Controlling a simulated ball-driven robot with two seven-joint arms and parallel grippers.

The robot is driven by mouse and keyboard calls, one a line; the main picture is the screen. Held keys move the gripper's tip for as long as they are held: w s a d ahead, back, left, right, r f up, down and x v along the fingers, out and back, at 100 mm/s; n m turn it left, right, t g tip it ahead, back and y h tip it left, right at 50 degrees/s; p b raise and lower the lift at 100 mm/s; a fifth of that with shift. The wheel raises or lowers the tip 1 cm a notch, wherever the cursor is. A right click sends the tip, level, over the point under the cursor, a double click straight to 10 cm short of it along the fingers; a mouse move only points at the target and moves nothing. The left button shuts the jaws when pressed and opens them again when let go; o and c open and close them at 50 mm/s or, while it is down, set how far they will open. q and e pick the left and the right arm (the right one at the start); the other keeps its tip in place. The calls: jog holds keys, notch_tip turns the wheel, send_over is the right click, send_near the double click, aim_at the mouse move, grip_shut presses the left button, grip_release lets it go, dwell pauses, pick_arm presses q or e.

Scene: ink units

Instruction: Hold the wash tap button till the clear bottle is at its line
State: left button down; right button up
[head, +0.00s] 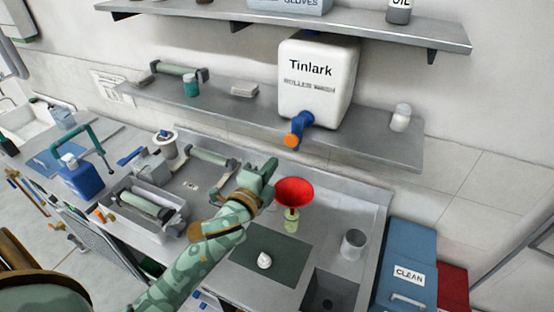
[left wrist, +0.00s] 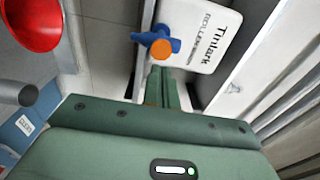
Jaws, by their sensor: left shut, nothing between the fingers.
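The white Tinlark roller wash container (head: 318,80) stands on the lower shelf. Its blue tap (head: 300,124) has an orange button (head: 291,141), also seen in the left wrist view (left wrist: 158,57). The clear bottle (head: 291,224) stands on the bench under the tap, with a red funnel (head: 294,192) in its mouth; it looks pale yellow-green. Its line and level are too small to tell. My left gripper (head: 271,166) is shut and empty, below and left of the button in the head view. In the left wrist view its fingertips (left wrist: 162,72) overlap the button's lower edge; contact is unclear. My right gripper is out of view.
A metal cup (head: 353,244) and a sink basin (head: 328,292) are right of the bottle. A dark mat (head: 270,254) with a small white object lies in front. A roller tray (head: 143,215) stands left. The shelf edge (head: 385,158) runs above the bench.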

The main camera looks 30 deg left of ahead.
pick_arm(q)
jog(key=s, duration=0.5)
jog(key=shift+d+b, duration=0.1)
jog(key=shift+b, duration=0.25)
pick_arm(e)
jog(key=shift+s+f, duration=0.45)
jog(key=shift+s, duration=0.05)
pick_arm(q)
jog(key=shift+s+r, duration=0.1)
